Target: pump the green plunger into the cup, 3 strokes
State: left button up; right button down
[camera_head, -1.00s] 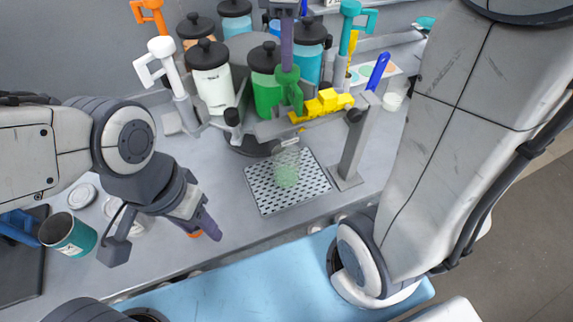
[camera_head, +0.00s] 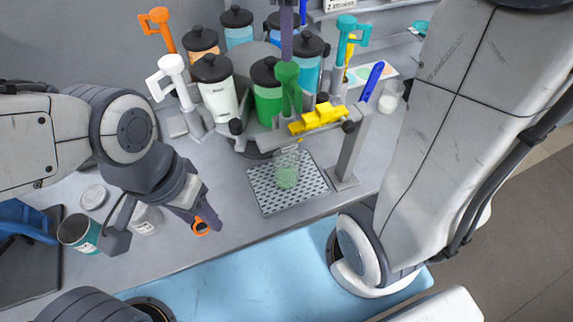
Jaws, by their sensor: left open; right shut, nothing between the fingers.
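The green plunger (camera_head: 288,76) stands at the front of the jar rack, beside the green jar (camera_head: 268,100). My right gripper (camera_head: 287,52) comes down from the top edge, its purple fingers shut and empty, right above the plunger's top. Whether they touch it, I cannot tell. The clear cup (camera_head: 286,168) stands on the perforated drip tray (camera_head: 268,200) below, with green liquid in it. My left gripper (camera_head: 222,226) is open and low over the table at left, apart from the plunger and cup. An orange ring (camera_head: 201,228) shows beside its fingers.
A yellow piece (camera_head: 318,119) lies on the rack's front bar, carried by a grey post (camera_head: 350,150). White (camera_head: 170,68), orange (camera_head: 157,20) and teal (camera_head: 347,30) plungers stand around. A teal-labelled can (camera_head: 80,232) is near my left wrist.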

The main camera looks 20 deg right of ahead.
aim_at(287, 67)
jog(key=shift+f, duration=0.25)
dwell(0.4)
jog(key=shift+f+b, duration=2.25)
jog(key=shift+f, duration=0.65)
notch_tip(287, 67, up, 6)
jog(key=p, duration=0.6)
jog(key=shift+r, duration=0.15)
